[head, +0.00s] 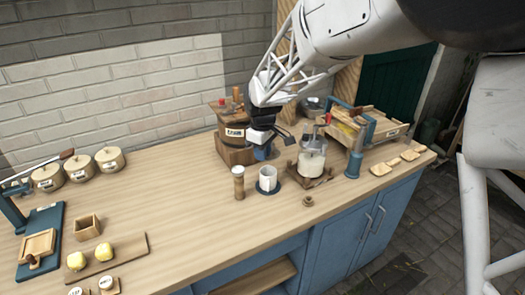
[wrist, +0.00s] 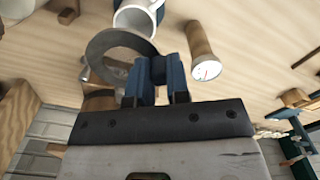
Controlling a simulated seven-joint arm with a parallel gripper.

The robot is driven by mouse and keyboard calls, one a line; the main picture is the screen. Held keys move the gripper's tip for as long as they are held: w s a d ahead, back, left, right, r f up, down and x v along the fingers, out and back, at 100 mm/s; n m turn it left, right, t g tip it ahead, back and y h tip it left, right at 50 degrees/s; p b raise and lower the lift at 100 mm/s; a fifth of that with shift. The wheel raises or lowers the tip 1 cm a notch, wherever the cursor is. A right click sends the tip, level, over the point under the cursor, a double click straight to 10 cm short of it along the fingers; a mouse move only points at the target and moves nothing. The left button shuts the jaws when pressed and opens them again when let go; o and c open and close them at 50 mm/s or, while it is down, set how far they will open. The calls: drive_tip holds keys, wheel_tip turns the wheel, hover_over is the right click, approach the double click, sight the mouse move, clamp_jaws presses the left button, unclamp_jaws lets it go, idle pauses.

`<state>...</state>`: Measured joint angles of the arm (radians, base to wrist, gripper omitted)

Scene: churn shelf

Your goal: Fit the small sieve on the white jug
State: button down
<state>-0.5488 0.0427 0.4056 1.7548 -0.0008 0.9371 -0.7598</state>
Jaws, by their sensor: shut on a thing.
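The white jug (head: 267,178) stands upright on a round blue mat near the front middle of the counter. It also shows at the top edge of the wrist view (wrist: 134,19), partly cut off. My gripper (head: 262,152) is above the counter, behind the jug and higher than it. In the wrist view its blue fingers (wrist: 158,75) are shut on the small sieve, a dark grey ring (wrist: 98,47). The sieve sticks out to the left of the fingers there and to the right in the head view (head: 287,137). It is apart from the jug. The held part is hidden between the fingers.
A wooden barrel (head: 232,133) is behind. A small wooden piece (head: 308,201) lies in front.

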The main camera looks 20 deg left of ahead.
drive_tip(key=shift+f, duration=2)
drive_tip(key=shift+f, duration=1.7)
idle(1.1)
drive_tip(key=shift+r, duration=0.1)
idle(0.5)
drive_tip(key=c, duration=1)
unclamp_jaws()
drive_tip(key=shift+c, duration=0.5)
drive_tip(key=c, duration=0.3)
drive_tip(key=shift+r, duration=0.1)
drive_tip(key=shift+r, duration=3.9)
